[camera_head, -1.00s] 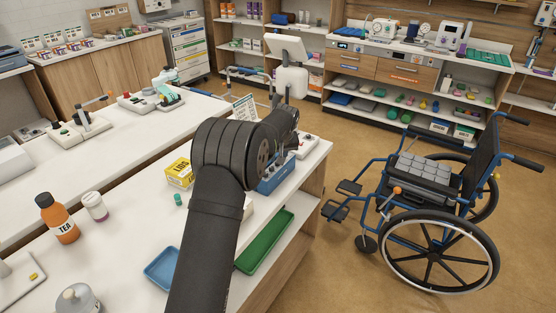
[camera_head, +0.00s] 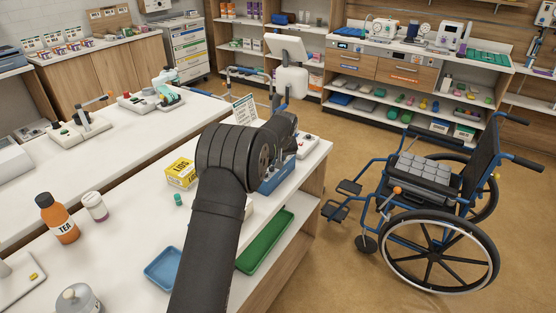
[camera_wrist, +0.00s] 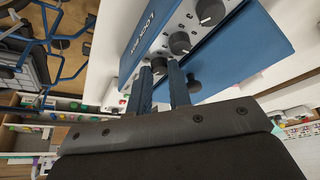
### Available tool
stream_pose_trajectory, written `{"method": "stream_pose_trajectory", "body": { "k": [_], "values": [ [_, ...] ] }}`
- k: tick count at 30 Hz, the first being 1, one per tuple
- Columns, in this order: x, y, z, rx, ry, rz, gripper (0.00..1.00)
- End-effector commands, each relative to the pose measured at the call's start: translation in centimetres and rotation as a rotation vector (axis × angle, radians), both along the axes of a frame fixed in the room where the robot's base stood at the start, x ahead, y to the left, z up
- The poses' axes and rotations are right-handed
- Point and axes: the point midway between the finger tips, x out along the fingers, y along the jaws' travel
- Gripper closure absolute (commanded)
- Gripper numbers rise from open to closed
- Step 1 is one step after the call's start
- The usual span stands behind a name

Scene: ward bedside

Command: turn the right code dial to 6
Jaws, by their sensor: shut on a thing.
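The blue lock box (camera_head: 272,183) stands near the far end of the white counter in the head view, partly hidden behind my arm. In the wrist view its face (camera_wrist: 146,45) carries lettering and a row of dark round dials. A middle dial (camera_wrist: 180,43) and an upper dial (camera_wrist: 210,11) are free. My gripper (camera_wrist: 160,68) is shut on the lowest dial in the picture, the right code dial (camera_wrist: 158,64), at the end of the row by the end of the lettering. Its number cannot be read. My fingers are hidden in the head view.
A dark knob (camera_wrist: 194,84) sits on the box's blue side, close beside one finger. A yellow box (camera_head: 181,173), a green tray (camera_head: 265,240) and a blue tray (camera_head: 163,269) lie around my arm. A wheelchair (camera_head: 430,200) stands on the floor at right.

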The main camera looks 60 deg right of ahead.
Motion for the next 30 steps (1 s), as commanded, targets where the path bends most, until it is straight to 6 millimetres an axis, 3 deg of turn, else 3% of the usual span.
{"method": "stream_pose_trajectory", "body": {
  "k": [11,30],
  "values": [
    [0.26,0.23,0.03,0.002,0.001,-0.207,1.0],
    [0.85,0.34,-0.07,0.001,0.002,-0.811,1.0]
  ]
}}
